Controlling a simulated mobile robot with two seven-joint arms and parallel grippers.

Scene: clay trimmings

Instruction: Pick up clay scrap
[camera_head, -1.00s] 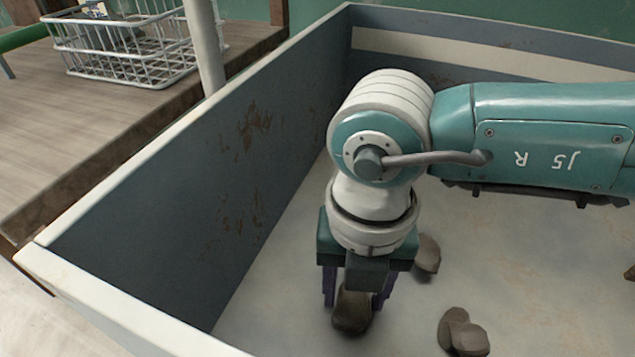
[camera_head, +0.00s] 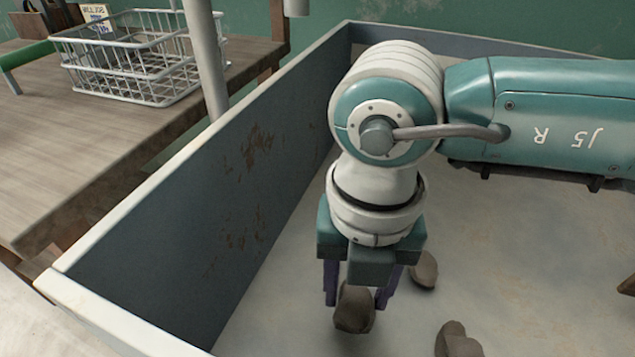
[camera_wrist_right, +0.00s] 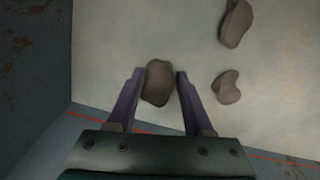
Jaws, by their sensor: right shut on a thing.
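My right gripper (camera_head: 358,298) points down inside a large bin (camera_head: 190,215). Its two purple fingers are shut on a brown-grey clay scrap (camera_head: 354,311). In the right wrist view the held scrap (camera_wrist_right: 158,83) sits between the fingertips of the right gripper (camera_wrist_right: 158,80). Another clay scrap (camera_head: 424,270) lies on the bin floor just right of the gripper. A lumpy scrap (camera_head: 456,341) lies lower right, cut by the frame edge. Two loose scraps also show in the right wrist view, one at the top (camera_wrist_right: 236,23) and one below it (camera_wrist_right: 227,87). My left gripper is not in view.
The bin's tall left wall (camera_head: 215,190) stands close to the gripper. A brown piece (camera_head: 627,286) shows at the right edge. A white wire basket (camera_head: 135,75) stands on a wooden table (camera_head: 100,140) outside the bin. The floor right of the scraps is mostly clear.

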